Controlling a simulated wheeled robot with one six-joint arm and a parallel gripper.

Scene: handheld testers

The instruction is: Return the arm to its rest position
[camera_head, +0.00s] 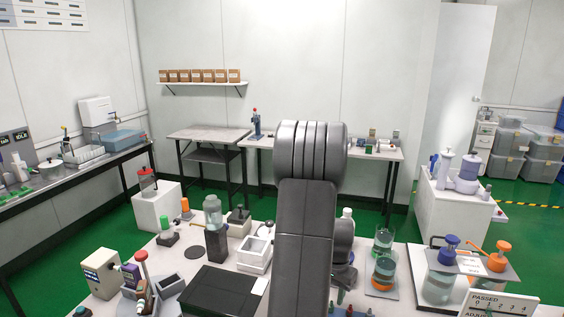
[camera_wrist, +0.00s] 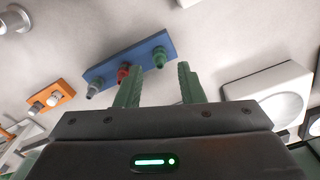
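My gripper (camera_wrist: 158,75) shows in the wrist view with its two green ridged fingers apart and nothing between them. Beyond the fingertips is a blue rack (camera_wrist: 105,74) with a grey, a red and a green piece on it; I cannot tell how far it is from the fingers. My grey arm (camera_head: 305,240) rises over the middle of the bench in the head view, and my gripper is hidden there.
The white bench (camera_head: 200,265) is crowded. A black mat (camera_head: 220,292) and a white tray (camera_head: 254,254) lie left of my arm; glass jars (camera_head: 383,272) and orange and blue pump testers (camera_head: 494,256) stand right. An orange block (camera_wrist: 48,97) lies left in the wrist view.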

